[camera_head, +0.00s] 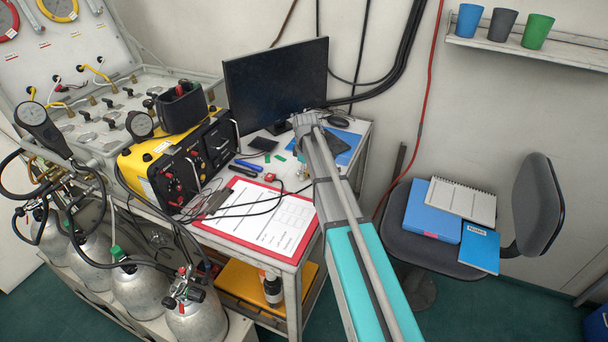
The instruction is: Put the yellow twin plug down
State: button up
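My arm reaches from the bottom right up to the desk (362,147). Its far end is in front of the monitor and over the desk's back part. My gripper is hidden behind my own arm link, apart from perhaps a small part at the link's left side. I cannot see its fingertips or whether it holds anything. I cannot make out the yellow twin plug. Yellow cable ends show on the wall panel (97,72), but I cannot tell whether any is the plug.
A yellow-black radio box (150,172) with cables stands left on the desk. A red clipboard (262,217) lies at the front, a monitor (275,82) stands behind. Gas cylinders (140,287) are at lower left. A chair (537,205) with folders is at right.

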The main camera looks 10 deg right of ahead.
aim_at(306, 172)
jog(key=c, duration=0.6)
jog(key=shift+r, duration=0.15)
notch_tip(306, 172, up, 3)
jog(key=p, duration=0.3)
jog(key=s+r+p, duration=0.9)
jog(key=s+p, duration=0.1)
jog(key=s, duration=0.4)
jog(key=shift+a+r, duration=0.2)
jog(key=shift+r, duration=0.15)
